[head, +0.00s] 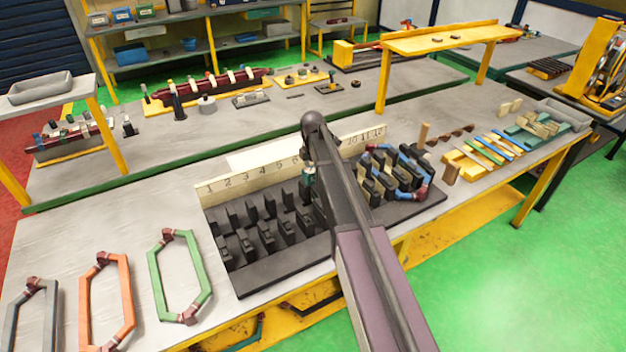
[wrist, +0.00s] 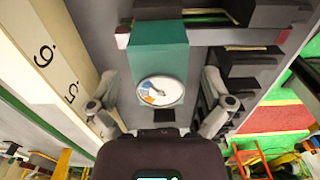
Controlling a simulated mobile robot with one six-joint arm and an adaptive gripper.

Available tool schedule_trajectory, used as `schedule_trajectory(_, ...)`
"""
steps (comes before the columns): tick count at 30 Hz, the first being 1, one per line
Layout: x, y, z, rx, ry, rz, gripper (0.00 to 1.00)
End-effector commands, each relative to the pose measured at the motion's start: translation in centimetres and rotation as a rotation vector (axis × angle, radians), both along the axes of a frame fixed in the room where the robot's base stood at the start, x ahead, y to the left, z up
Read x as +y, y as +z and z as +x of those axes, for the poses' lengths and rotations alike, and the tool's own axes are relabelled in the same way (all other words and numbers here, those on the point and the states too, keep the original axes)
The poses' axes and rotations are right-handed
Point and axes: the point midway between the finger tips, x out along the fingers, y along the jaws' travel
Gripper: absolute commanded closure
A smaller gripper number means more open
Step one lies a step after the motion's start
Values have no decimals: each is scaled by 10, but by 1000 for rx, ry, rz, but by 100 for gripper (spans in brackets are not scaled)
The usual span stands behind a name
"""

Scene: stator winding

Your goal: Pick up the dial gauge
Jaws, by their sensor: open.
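The dial gauge (wrist: 160,52) is a green block with a round white face and a needle. In the wrist view it lies between the two fingers of my gripper (wrist: 160,100); gaps show on both sides, so the fingers look apart from it. In the head view a small green part of the dial gauge (head: 308,177) shows beside the black slotted fixture, close under the end of my arm. My arm hides much of the gripper and the gauge there.
The black slotted fixture (head: 262,277) carries rows of upright blocks, with a numbered strip (head: 240,181) behind it. Blue and red coil parts (head: 412,180) sit in its right end. Green (head: 205,270), orange and grey coils lie on the bench to the left.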

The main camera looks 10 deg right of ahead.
Motion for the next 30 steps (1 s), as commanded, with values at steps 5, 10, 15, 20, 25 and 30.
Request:
schedule_trajectory(5, 0, -17, 0, 0, 0, 0, 0)
schedule_trajectory(10, 0, -22, 0, 0, 0, 0, 0)
schedule_trajectory(15, 0, -22, 0, 0, 0, 0, 0)
schedule_trajectory(20, 0, -21, 0, 0, 0, 0, 0)
schedule_trajectory(25, -1, -22, 0, 0, -1, 0, 0)
schedule_trajectory(30, -1, -22, 0, 0, -1, 0, 9)
